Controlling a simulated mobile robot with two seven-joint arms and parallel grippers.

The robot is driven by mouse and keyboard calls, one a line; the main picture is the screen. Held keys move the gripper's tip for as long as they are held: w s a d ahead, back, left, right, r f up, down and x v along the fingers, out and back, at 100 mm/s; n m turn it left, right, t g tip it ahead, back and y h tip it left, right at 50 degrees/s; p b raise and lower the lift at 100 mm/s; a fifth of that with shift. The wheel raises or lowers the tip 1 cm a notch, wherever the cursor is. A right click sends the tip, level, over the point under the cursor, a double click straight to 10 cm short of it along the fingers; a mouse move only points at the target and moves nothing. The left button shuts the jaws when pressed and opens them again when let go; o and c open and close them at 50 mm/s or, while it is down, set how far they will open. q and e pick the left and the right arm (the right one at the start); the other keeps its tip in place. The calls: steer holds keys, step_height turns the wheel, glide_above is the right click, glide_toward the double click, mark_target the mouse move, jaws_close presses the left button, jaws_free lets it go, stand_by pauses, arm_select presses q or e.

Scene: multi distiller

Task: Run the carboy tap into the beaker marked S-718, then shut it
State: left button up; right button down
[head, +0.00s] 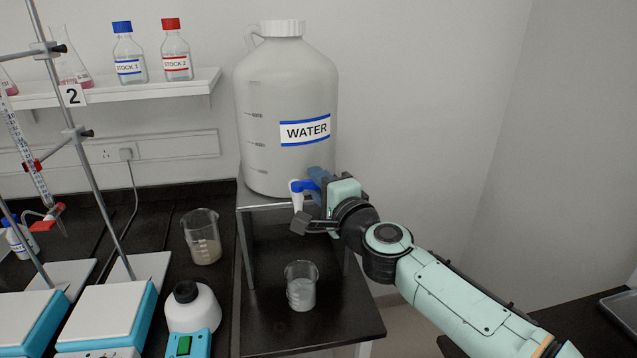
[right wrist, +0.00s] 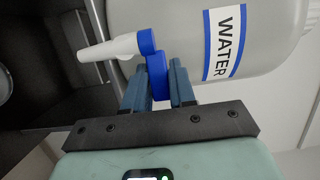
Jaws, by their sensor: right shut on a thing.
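The white carboy (head: 287,110) labelled WATER stands on a raised stand. Its tap (head: 297,192) has a white spout (right wrist: 110,48) and a blue handle (right wrist: 157,76). My right gripper (head: 316,181) is shut on the blue handle, which sits between its two fingers in the right wrist view. A beaker (head: 301,286) with greyish contents stands on the dark surface below the spout. Another beaker (head: 202,238) with cloudy beige contents stands on the bench to the left. I can read no marking on either beaker. I cannot make out a stream from the spout. My left gripper is out of view.
A white bottle with a black cap (head: 192,307) stands at the front left, near white-topped devices (head: 105,315) and metal stand rods. A shelf (head: 150,86) holds STOCK 1 (head: 129,57) and STOCK 2 (head: 175,54) bottles. The carboy's stand (head: 248,240) has legs beside the near beaker.

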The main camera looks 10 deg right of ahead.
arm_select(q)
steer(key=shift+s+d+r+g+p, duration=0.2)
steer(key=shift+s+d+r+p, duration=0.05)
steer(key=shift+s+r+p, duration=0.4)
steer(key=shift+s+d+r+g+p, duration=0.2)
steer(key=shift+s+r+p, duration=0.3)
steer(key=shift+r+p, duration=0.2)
arm_select(e)
steer(key=shift+s+a+m+t+h, duration=0.1)
steer(key=shift+s+m+h, duration=0.15)
steer(key=shift+m+h, duration=0.6)
steer(key=shift+s+a+m+t+h, duration=0.15)
steer(key=shift+m+h, duration=0.35)
steer(key=shift+h, duration=0.7)
steer(key=shift+s+a+m+t+h, duration=0.1)
steer(key=shift+s+m+h, duration=0.2)
steer(key=shift+m+h, duration=0.55)
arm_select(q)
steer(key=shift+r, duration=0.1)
arm_select(e)
steer(key=shift+d+h, duration=0.1)
steer(key=shift+h, duration=0.4)
steer(key=c, duration=1)
jaws_free()
steer(key=shift+s, duration=0.1)
